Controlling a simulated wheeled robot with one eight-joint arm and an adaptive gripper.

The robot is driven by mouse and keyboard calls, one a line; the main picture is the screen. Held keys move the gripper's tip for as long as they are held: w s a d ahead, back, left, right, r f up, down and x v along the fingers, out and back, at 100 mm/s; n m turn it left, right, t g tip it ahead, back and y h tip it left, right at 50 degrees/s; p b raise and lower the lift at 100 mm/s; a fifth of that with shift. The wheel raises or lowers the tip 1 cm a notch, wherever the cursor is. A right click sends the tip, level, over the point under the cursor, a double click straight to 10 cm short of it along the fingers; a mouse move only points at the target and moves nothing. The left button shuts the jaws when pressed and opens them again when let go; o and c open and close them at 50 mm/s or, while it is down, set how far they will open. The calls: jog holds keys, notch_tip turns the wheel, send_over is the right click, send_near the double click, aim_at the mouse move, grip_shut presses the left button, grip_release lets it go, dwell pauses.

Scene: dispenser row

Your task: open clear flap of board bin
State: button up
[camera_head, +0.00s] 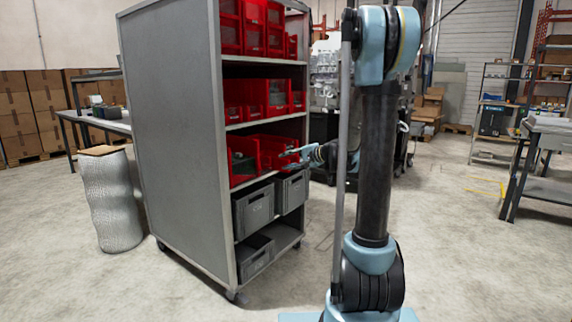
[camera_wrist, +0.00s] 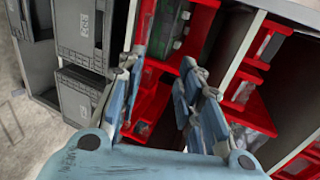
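A red bin with green boards inside (camera_head: 240,163) stands on the middle shelf of the grey rack in the head view. In the wrist view the red bin (camera_wrist: 205,22) is at the top centre, with the green boards (camera_wrist: 173,32) in it. A clear pane seems to cover part of its front, but its edges are hard to make out. My gripper (camera_head: 289,153) is in front of the red bins on that shelf. In the wrist view my gripper (camera_wrist: 158,82) is open, its fingers apart with nothing visibly held between them. Its fingers hide part of the red bins behind.
Grey crates (camera_head: 254,209) stand on the shelf below, and more red bins (camera_head: 262,99) on the shelves above. The rack's side panel (camera_head: 178,135) is to the left. A white wrapped roll (camera_head: 110,200) stands beside it.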

jog(key=shift+v, duration=0.85)
jog(key=v, duration=1.2)
jog(key=shift+w, duration=0.1)
jog(key=s+a+f+n+g+h, duration=0.1)
jog(key=s+f+n+g+h, duration=0.3)
jog(key=s, duration=0.6)
jog(key=s+a+f+g+h, duration=0.1)
jog(key=s+a+f, duration=0.1)
jog(key=s+f, duration=0.55)
jog(key=s+d+f+n+h, duration=0.1)
jog(key=s+d+f+h, duration=0.2)
jog(key=s, duration=0.5)
jog(key=s+d+f+n+g+h, duration=0.1)
jog(key=s+d+f+n+h, duration=0.1)
jog(key=s, duration=0.6)
jog(key=d+f+h, duration=0.1)
jog(key=d+f, duration=0.1)
jog(key=d, duration=0.1)
jog(key=shift+s+n+g, duration=0.3)
jog(key=shift+s, duration=0.1)
